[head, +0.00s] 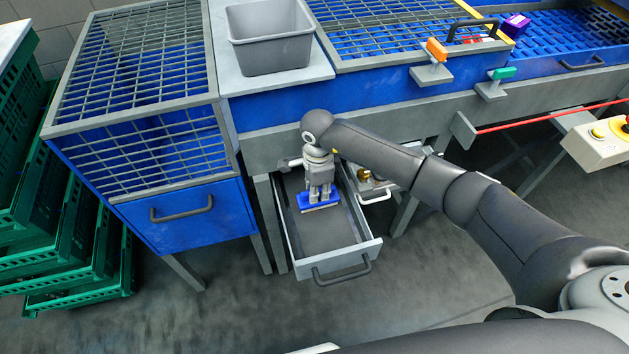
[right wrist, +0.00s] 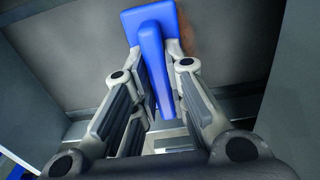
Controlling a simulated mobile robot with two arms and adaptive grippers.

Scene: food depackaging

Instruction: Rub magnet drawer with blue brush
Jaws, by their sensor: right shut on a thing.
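The drawer (head: 338,259) is pulled out below the machine, with grey walls and a dark handle on its front. My right gripper (head: 319,192) is inside the drawer's outline, pointing down, and is shut on the blue brush (head: 307,201). In the right wrist view, the brush (right wrist: 152,30) has a blue handle between the fingers and a flat blue head with brown bristles at one edge. The brush head is at the dark drawer floor (right wrist: 75,50); I cannot tell whether the bristles press on it. My left gripper is not in view.
A smaller open drawer (head: 376,197) with metal parts is just right. A blue cabinet (head: 183,215) stands left, beside green crates (head: 75,272). Floor in front is clear.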

